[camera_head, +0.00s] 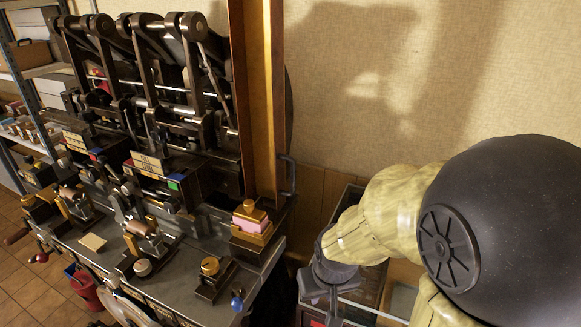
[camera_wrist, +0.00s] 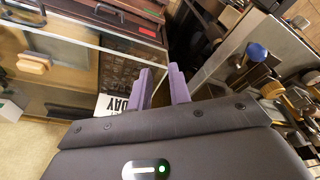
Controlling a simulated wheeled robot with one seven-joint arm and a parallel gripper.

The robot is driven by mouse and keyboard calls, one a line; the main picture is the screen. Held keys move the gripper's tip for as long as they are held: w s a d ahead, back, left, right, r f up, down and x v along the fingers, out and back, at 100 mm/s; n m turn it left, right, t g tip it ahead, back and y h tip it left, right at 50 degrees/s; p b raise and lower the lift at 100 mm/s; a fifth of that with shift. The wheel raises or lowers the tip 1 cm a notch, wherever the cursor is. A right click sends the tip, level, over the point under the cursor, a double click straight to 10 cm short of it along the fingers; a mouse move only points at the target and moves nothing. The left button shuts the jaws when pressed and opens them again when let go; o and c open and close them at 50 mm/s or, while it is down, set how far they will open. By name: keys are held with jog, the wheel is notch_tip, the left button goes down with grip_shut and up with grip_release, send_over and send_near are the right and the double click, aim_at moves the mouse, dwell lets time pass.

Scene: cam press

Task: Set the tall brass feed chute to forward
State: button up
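The tall brass feed chute (camera_head: 268,110) stands upright at the right end of the press, close to the wall. A dark bar handle (camera_head: 288,174) shows on its right side, low down. Whether the chute is set forward or back I cannot tell. My gripper (camera_head: 322,306) is low and to the right of the chute, apart from the handle. In the wrist view its two purple fingers (camera_wrist: 161,88) stand apart with nothing between them. The chute is not clearly visible in the wrist view.
The press bench (camera_head: 205,250) carries a pink-and-brass block (camera_head: 251,222) and a blue knob (camera_head: 237,300) near its right edge. The blue knob also shows in the wrist view (camera_wrist: 256,52). A glass-topped case (camera_wrist: 60,65) and a printed card (camera_wrist: 112,104) lie near my gripper.

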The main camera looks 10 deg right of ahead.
jog(key=w+d+r+t+b, duration=0.2)
jog(key=w+d+t+b, duration=0.5)
jog(key=w, duration=0.4)
notch_tip(320, 180, up, 8)
jog(key=w+a+n+t+y+b, duration=0.1)
jog(key=w+n+t+y+b, duration=0.1)
jog(key=n+t+y+b, duration=0.2)
jog(key=t+y, duration=0.2)
jog(key=t, duration=0.1)
jog(key=shift+r, duration=0.25)
jog(key=shift+w+a+p, duration=0.1)
jog(key=shift+p, duration=0.25)
jog(key=p+x, duration=0.2)
jog(key=p, duration=0.5)
jog(key=shift+r, duration=0.2)
